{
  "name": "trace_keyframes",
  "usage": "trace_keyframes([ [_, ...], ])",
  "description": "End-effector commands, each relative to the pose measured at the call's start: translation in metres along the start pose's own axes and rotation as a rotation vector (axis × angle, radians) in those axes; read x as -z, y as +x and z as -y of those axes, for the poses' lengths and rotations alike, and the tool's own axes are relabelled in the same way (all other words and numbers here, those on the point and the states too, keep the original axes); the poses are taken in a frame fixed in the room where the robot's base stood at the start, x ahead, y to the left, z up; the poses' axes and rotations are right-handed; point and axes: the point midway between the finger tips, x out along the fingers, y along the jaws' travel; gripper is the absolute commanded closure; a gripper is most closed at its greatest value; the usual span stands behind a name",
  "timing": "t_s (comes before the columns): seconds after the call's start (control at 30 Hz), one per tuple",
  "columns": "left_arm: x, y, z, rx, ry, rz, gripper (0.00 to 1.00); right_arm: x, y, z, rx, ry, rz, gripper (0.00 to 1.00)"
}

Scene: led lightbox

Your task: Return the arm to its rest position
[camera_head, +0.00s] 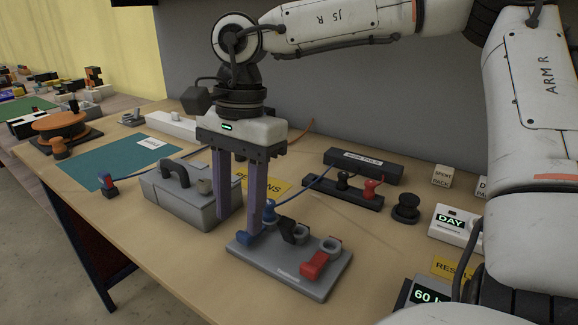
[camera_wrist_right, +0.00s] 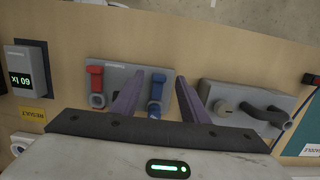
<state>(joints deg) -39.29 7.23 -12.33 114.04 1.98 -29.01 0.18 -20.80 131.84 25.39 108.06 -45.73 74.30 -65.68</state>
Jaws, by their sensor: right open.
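My left gripper is in neither view.
The bench (camera_head: 370,275) also holds a black rail (camera_head: 362,165), a black knob (camera_head: 405,208), a DAY display (camera_head: 455,226) and a lux meter (camera_head: 425,294). A teal mat (camera_head: 115,165) lies left of the grey box. A grey wall (camera_head: 185,60) stands behind.

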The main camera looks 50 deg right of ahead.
Motion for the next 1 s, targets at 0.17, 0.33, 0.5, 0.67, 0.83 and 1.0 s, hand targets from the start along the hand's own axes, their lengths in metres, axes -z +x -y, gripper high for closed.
trace_keyframes([
  [0.17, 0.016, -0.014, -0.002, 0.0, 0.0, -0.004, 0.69, -0.001, -0.023, 0.0, 0.001, 0.0, 0.001, 0.59],
  [0.33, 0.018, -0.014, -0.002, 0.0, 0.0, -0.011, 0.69, 0.0, -0.022, 0.0, 0.001, 0.0, 0.001, 0.59],
  [0.5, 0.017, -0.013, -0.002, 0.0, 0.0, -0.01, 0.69, 0.0, -0.021, 0.0, 0.001, 0.0, 0.001, 0.59],
  [0.67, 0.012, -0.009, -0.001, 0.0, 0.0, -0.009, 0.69, 0.0, -0.013, 0.0, 0.0, 0.0, 0.001, 0.59],
  [0.83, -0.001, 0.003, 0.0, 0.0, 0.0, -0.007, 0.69, 0.001, 0.006, 0.0, 0.0, -0.001, 0.0, 0.59],
  [1.0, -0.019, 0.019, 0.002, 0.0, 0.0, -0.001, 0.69, 0.001, 0.033, 0.0, 0.0, -0.001, 0.0, 0.59],
])
